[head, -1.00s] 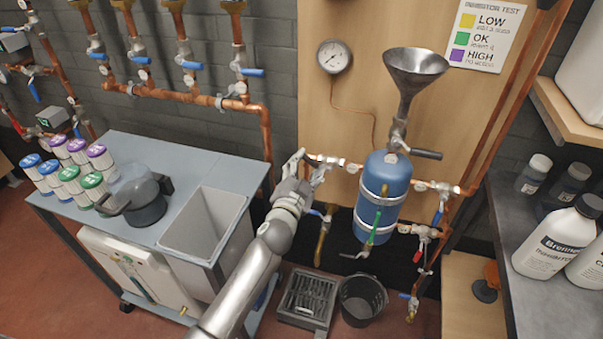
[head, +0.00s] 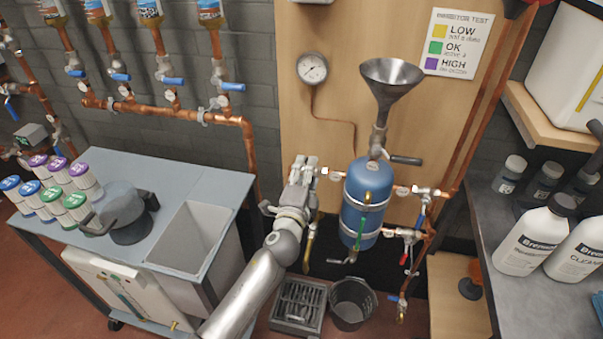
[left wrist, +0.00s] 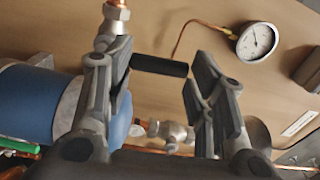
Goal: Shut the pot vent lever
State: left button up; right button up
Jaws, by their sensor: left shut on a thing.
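The blue pot (head: 364,205) is strapped upright to the wooden board, and it shows at the left of the left wrist view (left wrist: 40,105). The black-handled lever (left wrist: 158,65), which I take for the pot vent lever, lies between the fingers of my left gripper (left wrist: 150,95), in line with the gap. In the head view my left gripper (head: 301,172) is at the pipe left of the pot and hides this lever. It is shut on the lever; fingertip contact is hard to see. My right gripper is not in view.
A metal funnel (head: 391,85) with another black-handled valve (head: 405,160) stands above the pot. A pressure gauge (head: 312,68) hangs on the board. A bucket (head: 351,303) is below, and a cart (head: 170,168) with test bottles is at left.

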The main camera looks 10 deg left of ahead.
pick_arm(q)
jog(key=shift+d+r+m, duration=0.3)
jog(key=shift+d+m, duration=0.05)
jog(key=shift+m, duration=0.15)
jog(key=o, duration=1.4)
jog(key=shift+d, duration=0.1)
jog(key=shift+c, duration=0.2)
jog(key=shift+o, duration=0.4)
jog(key=shift+w+f, duration=0.1)
jog(key=shift+f, duration=0.15)
jog(key=s, duration=1.2)
